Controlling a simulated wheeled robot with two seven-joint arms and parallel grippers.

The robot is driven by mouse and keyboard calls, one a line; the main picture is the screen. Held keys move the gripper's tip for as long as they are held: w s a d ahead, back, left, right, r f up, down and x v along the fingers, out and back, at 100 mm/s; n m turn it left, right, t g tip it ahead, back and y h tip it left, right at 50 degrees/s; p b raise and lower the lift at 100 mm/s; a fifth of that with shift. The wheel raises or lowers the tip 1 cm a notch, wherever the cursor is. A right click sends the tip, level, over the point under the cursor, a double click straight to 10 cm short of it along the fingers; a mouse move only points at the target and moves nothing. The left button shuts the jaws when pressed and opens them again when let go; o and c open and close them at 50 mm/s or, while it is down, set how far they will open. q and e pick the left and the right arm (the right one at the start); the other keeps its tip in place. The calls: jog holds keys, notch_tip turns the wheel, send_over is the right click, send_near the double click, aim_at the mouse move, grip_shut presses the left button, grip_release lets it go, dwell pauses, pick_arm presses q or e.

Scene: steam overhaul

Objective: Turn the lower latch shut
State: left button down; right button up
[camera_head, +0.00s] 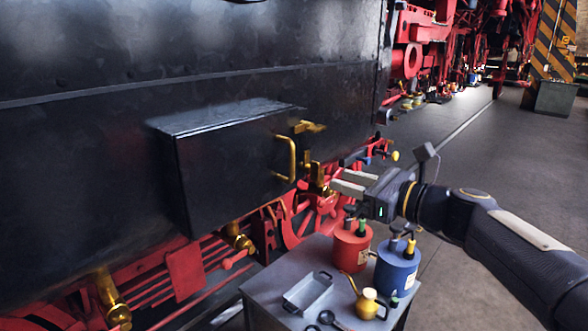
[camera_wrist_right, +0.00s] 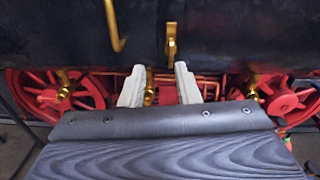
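A black box (camera_head: 232,170) with a brass handle (camera_head: 285,158) is on the dark locomotive side. The upper latch (camera_head: 309,127) is brass and lies roughly level by the box's right edge. The lower latch (camera_head: 307,169) is a small brass piece below it; in the right wrist view it (camera_wrist_right: 171,42) hangs upright, right of the handle (camera_wrist_right: 115,25). My right gripper (camera_head: 340,181) is to the right of the lower latch, apart from it. In the right wrist view its fingers (camera_wrist_right: 160,84) are spread and empty, with the latch ahead and above them. My left gripper is out of view.
A grey cart (camera_head: 262,296) below my right gripper carries a red can (camera_head: 351,248), a blue can (camera_head: 396,268), a small tray (camera_head: 307,291) and a yellow oil can (camera_head: 368,303). Brass fittings and red wheels (camera_wrist_right: 287,100) lie under the box.

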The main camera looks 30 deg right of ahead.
aim_at(319, 164)
jog(key=shift+m+t, duration=0.3)
jog(key=shift+m, duration=0.4)
jog(key=x, duration=0.2)
jog(key=d+p+x, duration=0.1)
jog(key=x, duration=0.2)
jog(key=p+x, duration=0.1)
jog(key=x, duration=0.1)
jog(key=shift+w+r, duration=0.35)
jog(key=shift+w, duration=0.3)
jog(key=shift+c, duration=0.3)
grip_shut()
